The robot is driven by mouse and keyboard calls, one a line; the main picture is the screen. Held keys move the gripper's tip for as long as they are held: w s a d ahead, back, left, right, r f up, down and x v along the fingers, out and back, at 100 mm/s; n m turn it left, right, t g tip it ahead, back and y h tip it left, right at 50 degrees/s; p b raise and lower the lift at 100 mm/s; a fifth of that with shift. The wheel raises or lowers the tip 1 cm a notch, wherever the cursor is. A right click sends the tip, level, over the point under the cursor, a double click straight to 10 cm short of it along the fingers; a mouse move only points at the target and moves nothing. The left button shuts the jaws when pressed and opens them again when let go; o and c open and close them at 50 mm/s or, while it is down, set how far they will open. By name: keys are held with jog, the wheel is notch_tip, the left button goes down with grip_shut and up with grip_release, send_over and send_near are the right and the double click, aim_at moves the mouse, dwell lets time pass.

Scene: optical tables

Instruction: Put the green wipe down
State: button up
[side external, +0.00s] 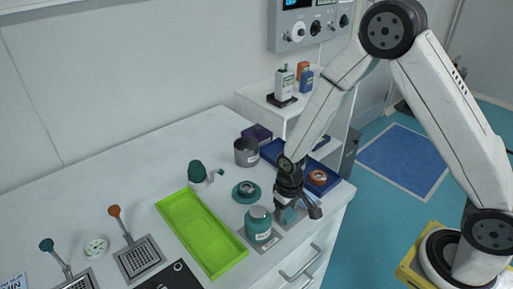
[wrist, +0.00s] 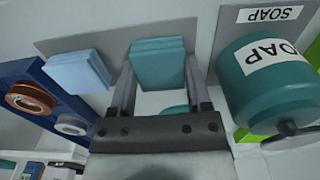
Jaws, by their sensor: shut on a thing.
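The green wipe (wrist: 158,66), a folded teal stack, sits between the two fingers of my gripper (wrist: 160,76) in the wrist view. The fingers are shut on its sides. In the side view my gripper (side external: 299,208) points down near the right front of the counter, and the wipe (side external: 289,215) shows beside the fingers. A grey mat (wrist: 115,42) lies at the wipe; I cannot tell whether the wipe touches it. A light blue folded wipe (wrist: 77,72) lies on that mat to the left, apart from the green one.
A teal soap jar (side external: 258,226) stands close left of my gripper, with a green tray (side external: 205,240) beyond it. A blue tray (side external: 270,150) holding an orange-ringed round item (side external: 318,178) is behind my gripper. Drawers front the counter edge.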

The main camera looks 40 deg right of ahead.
aim_at(287, 211)
jog(key=shift+f, duration=0.15)
jog(key=o, duration=1.2)
jog(key=shift+o, duration=0.2)
jog(key=shift+r, duration=0.2)
notch_tip(287, 211, up, 12)
jog(key=shift+s, duration=0.1)
jog(key=s+d+r+t, duration=0.2)
jog(key=s+d, duration=0.2)
jog(key=s, duration=0.5)
jog(key=shift+d+t, duration=0.3)
jog(key=shift+d, duration=0.1)
